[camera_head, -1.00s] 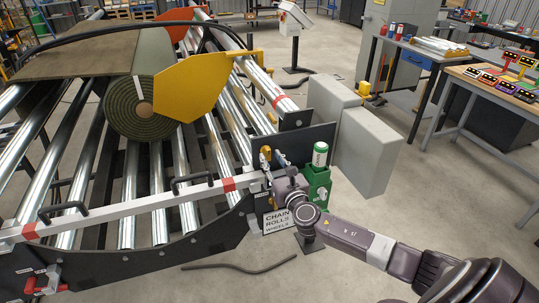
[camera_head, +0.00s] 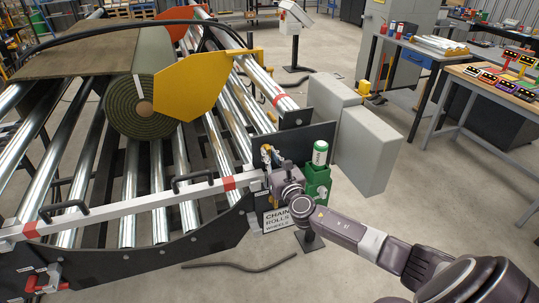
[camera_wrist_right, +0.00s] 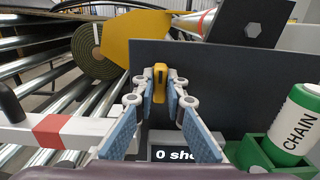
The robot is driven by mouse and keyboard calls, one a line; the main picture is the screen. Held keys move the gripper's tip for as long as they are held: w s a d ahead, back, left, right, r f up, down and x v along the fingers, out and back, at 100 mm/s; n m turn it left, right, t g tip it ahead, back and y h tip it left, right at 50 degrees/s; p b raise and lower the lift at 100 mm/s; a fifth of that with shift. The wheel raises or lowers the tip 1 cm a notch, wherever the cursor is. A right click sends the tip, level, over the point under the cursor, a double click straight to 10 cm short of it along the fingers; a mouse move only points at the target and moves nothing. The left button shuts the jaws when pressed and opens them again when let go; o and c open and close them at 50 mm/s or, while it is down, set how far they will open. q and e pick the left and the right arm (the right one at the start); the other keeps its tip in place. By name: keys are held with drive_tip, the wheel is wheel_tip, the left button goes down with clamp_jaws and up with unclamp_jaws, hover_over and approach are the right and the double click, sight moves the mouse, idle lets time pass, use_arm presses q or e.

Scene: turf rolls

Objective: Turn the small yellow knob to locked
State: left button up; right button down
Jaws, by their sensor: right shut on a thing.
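The small yellow knob (camera_wrist_right: 160,82) stands upright between the fingers of my right gripper (camera_wrist_right: 159,98) in the right wrist view. The gripper's blue-grey pads are closed on its two sides, in front of a dark plate (camera_wrist_right: 225,75). In the head view the knob (camera_head: 266,152) shows small and yellow beside the tips of my right gripper (camera_head: 275,160). Part of a label reading "0 sho" (camera_wrist_right: 178,155) shows below the knob; the rest is hidden. My left gripper does not show.
A green holder (camera_head: 317,178) with a white bottle (camera_head: 319,153) marked "CHAIN" stands right of the gripper. A white bar (camera_head: 150,198) with black handles runs to the left. A turf roll (camera_head: 150,105) lies on metal rollers behind. A grey box (camera_head: 367,150) stands at the right.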

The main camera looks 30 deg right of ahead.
drive_tip(key=shift+f, duration=0.1)
drive_tip(key=shift+m+b, duration=0.4)
drive_tip(key=shift+m, duration=0.1)
drive_tip(key=m+b, duration=0.1)
drive_tip(key=m, duration=0.2)
drive_tip(key=shift+d+f+b, duration=0.1)
drive_tip(key=shift+b, duration=0.3)
drive_tip(key=m+b, duration=0.1)
drive_tip(key=m, duration=0.3)
drive_tip(key=shift+d+m+b, duration=0.1)
drive_tip(key=shift+m+b, duration=0.25)
drive_tip(key=shift+m, duration=0.05)
drive_tip(key=m+b, duration=0.1)
drive_tip(key=m, duration=0.3)
drive_tip(key=shift+s, duration=0.1)
drive_tip(key=shift+f+m, duration=0.1)
drive_tip(key=shift+m, duration=2.4)
